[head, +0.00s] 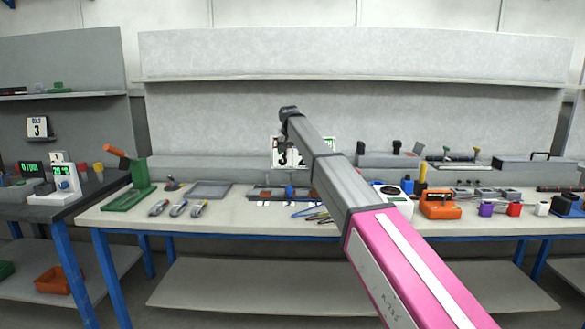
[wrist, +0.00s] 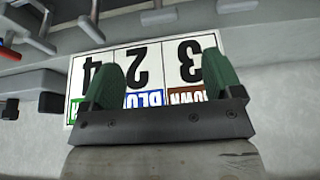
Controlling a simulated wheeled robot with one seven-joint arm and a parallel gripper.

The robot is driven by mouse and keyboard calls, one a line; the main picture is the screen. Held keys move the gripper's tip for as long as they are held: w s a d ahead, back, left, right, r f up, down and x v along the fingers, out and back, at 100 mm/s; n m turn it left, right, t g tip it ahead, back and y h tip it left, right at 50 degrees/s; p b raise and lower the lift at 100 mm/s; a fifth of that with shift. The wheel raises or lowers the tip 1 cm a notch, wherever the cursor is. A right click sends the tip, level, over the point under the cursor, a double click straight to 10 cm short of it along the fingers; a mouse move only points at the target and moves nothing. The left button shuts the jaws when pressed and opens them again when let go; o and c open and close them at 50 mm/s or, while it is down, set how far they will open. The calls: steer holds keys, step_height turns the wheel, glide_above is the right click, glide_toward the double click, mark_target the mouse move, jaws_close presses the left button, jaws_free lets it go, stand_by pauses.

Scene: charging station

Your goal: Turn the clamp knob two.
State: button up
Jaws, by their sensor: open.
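My gripper (wrist: 160,62) is open, with two green fingers apart and nothing between them. In the head view the end of my arm (head: 289,113) is raised in front of the back panel, above the bench. A white card (wrist: 143,58) with large numbers 3, 2 and 4 appears upside down behind the fingers in the wrist view. The same card is partly hidden by my arm in the head view (head: 281,152). A dark fixture (head: 265,191) with a blue knob (head: 290,191) is on the bench below it. Which knob is clamp knob two is not clear.
A grey tray (head: 210,190), a green stand with an orange handle (head: 130,184) and several small clamps (head: 178,208) lie to the left. An orange box (head: 440,208) and a raised rear shelf with levers (head: 388,160) are to the right. The front bench edge is mostly clear.

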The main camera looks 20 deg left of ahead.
mark_target(291, 170)
steer(key=x, duration=1)
steer(key=shift+w+f, duration=0.1)
steer(key=shift+f, duration=0.05)
steer(key=shift+c, duration=0.3)
steer(key=c, duration=0.9)
